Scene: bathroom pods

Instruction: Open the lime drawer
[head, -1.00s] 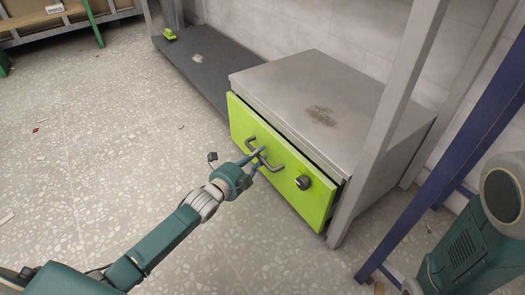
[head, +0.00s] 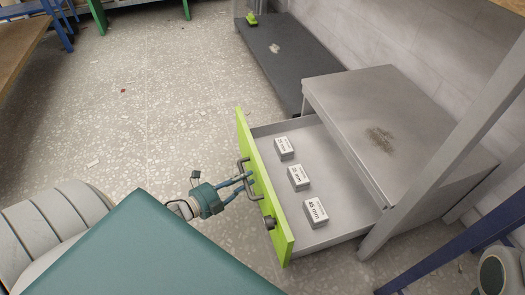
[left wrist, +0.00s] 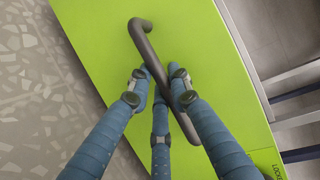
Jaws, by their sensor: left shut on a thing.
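The lime drawer (head: 259,183) stands pulled well out of its grey metal cabinet (head: 352,95). Its dark bar handle (head: 243,170) is on the lime front and also shows in the left wrist view (left wrist: 141,29). My left gripper (head: 243,182) is shut on the handle; in the left wrist view its blue fingers (left wrist: 163,90) lie on both sides of the bar. A dark round knob (head: 269,222) sits on the front near the right end. My right gripper is not in view.
Several small white labelled boxes, such as the nearest one (head: 315,213), lie in the drawer's tray. A grey post (head: 428,165) and a blue leg (head: 470,232) stand at the right. The floor at left is open.

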